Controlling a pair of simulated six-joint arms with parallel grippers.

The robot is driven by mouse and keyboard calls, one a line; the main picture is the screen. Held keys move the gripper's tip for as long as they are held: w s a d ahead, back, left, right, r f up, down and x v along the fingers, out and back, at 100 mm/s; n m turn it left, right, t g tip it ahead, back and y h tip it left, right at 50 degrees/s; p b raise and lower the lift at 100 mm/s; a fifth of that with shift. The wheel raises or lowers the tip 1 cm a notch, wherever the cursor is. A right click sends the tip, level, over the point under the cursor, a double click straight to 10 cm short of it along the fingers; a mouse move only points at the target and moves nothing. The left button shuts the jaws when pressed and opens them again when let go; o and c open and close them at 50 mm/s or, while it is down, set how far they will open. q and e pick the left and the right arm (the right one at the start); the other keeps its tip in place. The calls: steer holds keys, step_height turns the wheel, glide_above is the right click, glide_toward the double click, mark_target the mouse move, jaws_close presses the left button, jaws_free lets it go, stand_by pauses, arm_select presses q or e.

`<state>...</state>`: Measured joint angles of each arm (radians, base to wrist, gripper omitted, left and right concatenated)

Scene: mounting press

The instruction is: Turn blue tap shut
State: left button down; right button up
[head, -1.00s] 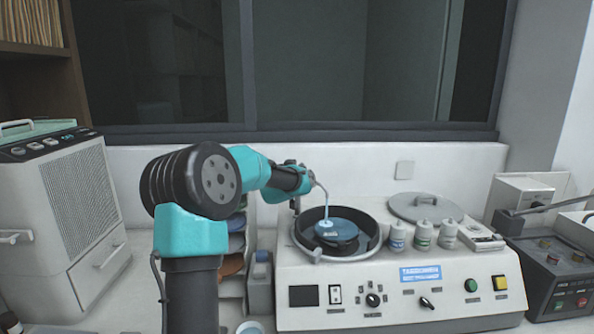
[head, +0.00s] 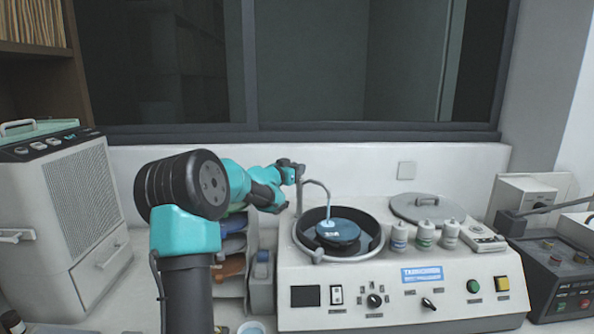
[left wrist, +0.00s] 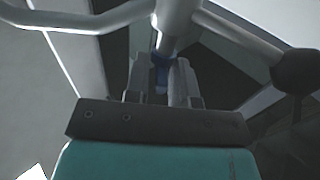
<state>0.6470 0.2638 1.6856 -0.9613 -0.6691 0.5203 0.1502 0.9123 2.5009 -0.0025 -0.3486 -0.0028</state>
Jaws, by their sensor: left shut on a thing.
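My left gripper (head: 292,172) is at the top of the thin grey pipe behind the polishing bowl (head: 300,240). In the left wrist view its two jaws (left wrist: 160,85) are shut on the blue tap (left wrist: 160,70), which shows as a small blue piece between them, close under the pale pipe. In the head view the tap is hidden by the gripper. The curved spout (head: 318,184) reaches over the bowl, and a pale blue stream (head: 328,213) falls from it onto the dark blue disc (head: 342,232). My right gripper is not in view.
The white machine (head: 385,270) carries knobs and buttons in front. Several small bottles (head: 424,234) and a grey round lid (head: 428,208) stand right of the bowl. A rack of coloured discs (head: 232,245) stands left of it. The white wall (head: 365,170) is close behind.

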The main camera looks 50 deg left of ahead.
arm_select(q)
steer(key=shift+w+a+m+g+h, duration=0.15)
steer(key=shift+m+g+h, duration=0.25)
steer(key=shift+m+h, duration=1.2)
steer(key=shift+s+a+m+g+h, duration=0.15)
steer(key=shift+m+g+h, duration=0.25)
steer(key=shift+m+h, duration=1.2)
steer(key=shift+w+a+m+g+h, duration=0.2)
steer(key=shift+m+g+h, duration=0.3)
steer(key=shift+h, duration=2)
steer(key=shift+r+m+h, duration=0.1)
steer(key=shift+m+h, duration=0.2)
steer(key=c, duration=1.2)
jaws_free()
steer(key=shift+s+a, duration=0.1)
steer(key=v, duration=1.7)
steer(key=shift+s+a, duration=0.1)
